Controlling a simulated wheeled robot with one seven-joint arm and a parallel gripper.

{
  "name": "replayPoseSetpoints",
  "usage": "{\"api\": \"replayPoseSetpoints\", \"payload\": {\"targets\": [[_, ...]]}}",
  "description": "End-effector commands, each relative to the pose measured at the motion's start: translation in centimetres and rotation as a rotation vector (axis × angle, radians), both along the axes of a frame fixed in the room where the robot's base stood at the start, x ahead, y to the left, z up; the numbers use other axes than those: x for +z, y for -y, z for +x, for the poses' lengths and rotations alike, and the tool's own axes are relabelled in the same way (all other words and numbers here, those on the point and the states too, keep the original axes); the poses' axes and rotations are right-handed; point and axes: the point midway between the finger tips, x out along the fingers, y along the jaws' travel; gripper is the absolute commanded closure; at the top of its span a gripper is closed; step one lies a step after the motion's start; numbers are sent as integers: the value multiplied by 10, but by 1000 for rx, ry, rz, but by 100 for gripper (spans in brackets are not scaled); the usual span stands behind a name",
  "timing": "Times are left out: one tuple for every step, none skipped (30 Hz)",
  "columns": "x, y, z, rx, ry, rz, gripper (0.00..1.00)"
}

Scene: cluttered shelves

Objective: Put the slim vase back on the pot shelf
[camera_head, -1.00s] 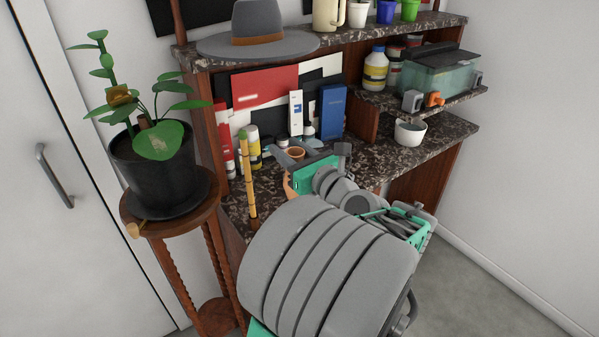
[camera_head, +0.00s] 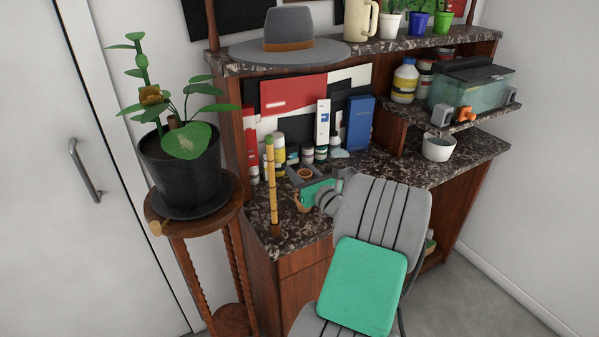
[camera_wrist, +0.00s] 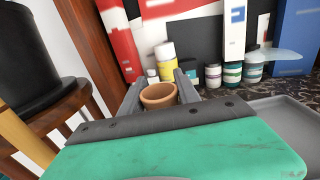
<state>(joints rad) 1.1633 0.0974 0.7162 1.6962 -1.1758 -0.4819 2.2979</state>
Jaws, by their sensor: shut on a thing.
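The slim vase is terracotta coloured. Its round open rim (camera_head: 304,174) and a bit of its body (camera_head: 303,202) show in the head view, above the desk top near its left end. My gripper (camera_head: 305,170) is shut around it, and its green housing hides much of the body. In the wrist view, the vase mouth (camera_wrist: 158,94) sits upright between my two grey fingers (camera_wrist: 158,85). I cannot tell whether its base touches the desk. Small white, blue and green pots stand on the top shelf (camera_head: 460,37) at the upper right.
A grey hat (camera_head: 288,42) and cream jug (camera_head: 361,20) occupy the top shelf. A bamboo-like stick (camera_head: 272,185) stands left of the vase. Jars and books (camera_head: 361,123) line the desk back. A potted plant (camera_head: 182,170) on a stand is at left; a white bowl (camera_head: 438,147) is at right.

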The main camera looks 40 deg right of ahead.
Motion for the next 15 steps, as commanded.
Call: {"api": "replayPoseSetpoints", "payload": {"targets": [[2,0,0,0,2,-4,100],[2,0,0,0,3,-4,100],[2,0,0,0,3,-4,100],[2,0,0,0,2,-4,100],[2,0,0,0,2,-4,100],[2,0,0,0,2,-4,100],[1,0,0,0,3,-3,100],[0,0,0,0,3,-3,100],[-1,0,0,0,2,-4,100],[-1,0,0,1,2,-2,60],[-1,0,0,1,1,-3,58],[-1,0,0,1,2,-2,54],[-1,0,0,1,2,-2,52],[-1,0,0,1,2,-2,49],[-1,0,0,1,2,-2,46]]}}
